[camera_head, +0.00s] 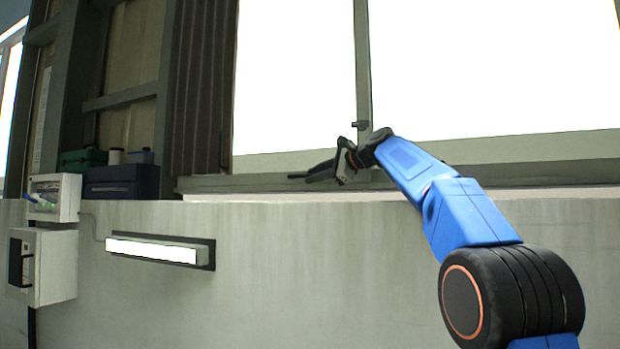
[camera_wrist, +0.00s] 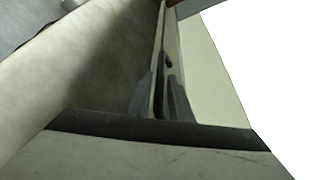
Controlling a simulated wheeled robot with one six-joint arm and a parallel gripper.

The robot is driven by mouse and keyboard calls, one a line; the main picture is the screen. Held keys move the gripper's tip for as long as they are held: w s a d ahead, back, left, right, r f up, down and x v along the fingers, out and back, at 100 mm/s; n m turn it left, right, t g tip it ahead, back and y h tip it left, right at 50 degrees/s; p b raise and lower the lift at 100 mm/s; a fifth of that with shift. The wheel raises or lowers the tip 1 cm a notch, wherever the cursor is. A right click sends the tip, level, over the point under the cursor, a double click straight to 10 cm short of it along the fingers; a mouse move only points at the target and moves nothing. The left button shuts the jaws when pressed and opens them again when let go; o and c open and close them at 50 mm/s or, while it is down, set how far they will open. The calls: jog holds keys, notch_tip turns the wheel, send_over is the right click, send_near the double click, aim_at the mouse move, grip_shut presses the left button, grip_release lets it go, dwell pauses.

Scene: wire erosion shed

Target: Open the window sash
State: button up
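The window sash (camera_head: 363,70) shows in the head view as a grey-green upright stile between two bright white panes. A small dark knob or handle (camera_head: 358,124) sticks out of the stile. My gripper (camera_head: 303,175) is below and left of that knob, pointing left just above the sill. Whether the fingers touch the frame cannot be told.
The pale sill (camera_head: 300,195) runs along the wall top below the window. A dark blue box (camera_head: 122,182) and a green case (camera_head: 82,158) stand at the left. A lit lamp bar (camera_head: 152,249) and white wall boxes (camera_head: 52,265) are on the wall.

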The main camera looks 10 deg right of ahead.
jog(key=shift+x, duration=1.15)
jog(key=shift+c, duration=0.6)
grip_shut()
jog(key=shift+d, duration=0.1)
jog(key=s+d, duration=0.7)
jog(key=d, duration=0.3)
jog(key=s+d, duration=0.7)
jog(key=d, duration=0.3)
jog(key=s+d, duration=0.8)
jog(key=d, duration=0.2)
jog(key=shift+o, duration=0.6)
grip_release()
